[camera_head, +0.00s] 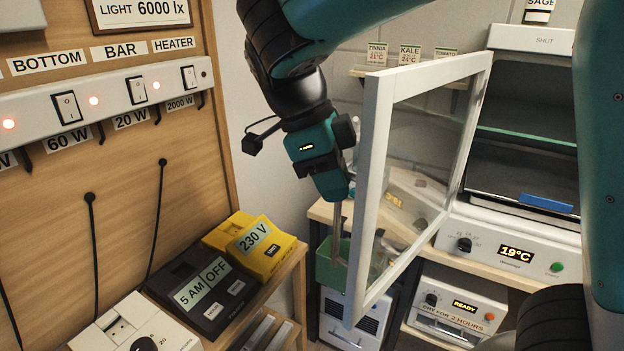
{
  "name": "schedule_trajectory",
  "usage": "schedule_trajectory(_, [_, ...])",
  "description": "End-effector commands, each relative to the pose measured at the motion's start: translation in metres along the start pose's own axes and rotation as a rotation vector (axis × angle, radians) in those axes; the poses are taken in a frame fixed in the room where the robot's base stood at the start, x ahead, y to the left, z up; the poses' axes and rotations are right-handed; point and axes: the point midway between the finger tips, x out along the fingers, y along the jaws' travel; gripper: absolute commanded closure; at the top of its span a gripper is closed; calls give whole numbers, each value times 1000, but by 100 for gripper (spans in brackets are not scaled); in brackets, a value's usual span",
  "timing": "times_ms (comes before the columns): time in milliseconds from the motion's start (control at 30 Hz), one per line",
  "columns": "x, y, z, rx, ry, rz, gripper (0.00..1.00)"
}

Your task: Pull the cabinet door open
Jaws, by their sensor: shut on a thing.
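The cabinet door (372,200) is a glass pane in a white frame. It stands swung far out from the white cabinet (525,252), with its hinge side at the cabinet's left edge. The cabinet front is open and its dark interior shows. My gripper (338,225) is teal and black and points down at the free edge of the door, on its left side. It is shut on the door there; the exact grip point, and any handle, are hard to make out. A green container shows behind the fingertips.
A wooden panel with a switch strip (100,100) stands at the left. Below it, a black timer (205,290) and a yellow box (262,247) sit on a wooden shelf. A white drying unit (458,307) stands under the cabinet. My arm crosses the top and right.

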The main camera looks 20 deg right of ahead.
Motion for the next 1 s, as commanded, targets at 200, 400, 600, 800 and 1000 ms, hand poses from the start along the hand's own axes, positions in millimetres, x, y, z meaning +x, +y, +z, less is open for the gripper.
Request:
schedule_trajectory(200, [12,22,-28,-75,-4,-35,100])
schedule_trajectory(400, [12,24,-33,-86,-3,-40,100])
schedule_trajectory(600, [12,24,-33,-85,-4,-41,76])
schedule_trajectory(800, [12,24,-32,-87,-3,-40,62])
schedule_trajectory(1000, [13,25,-31,-88,-2,-39,62])
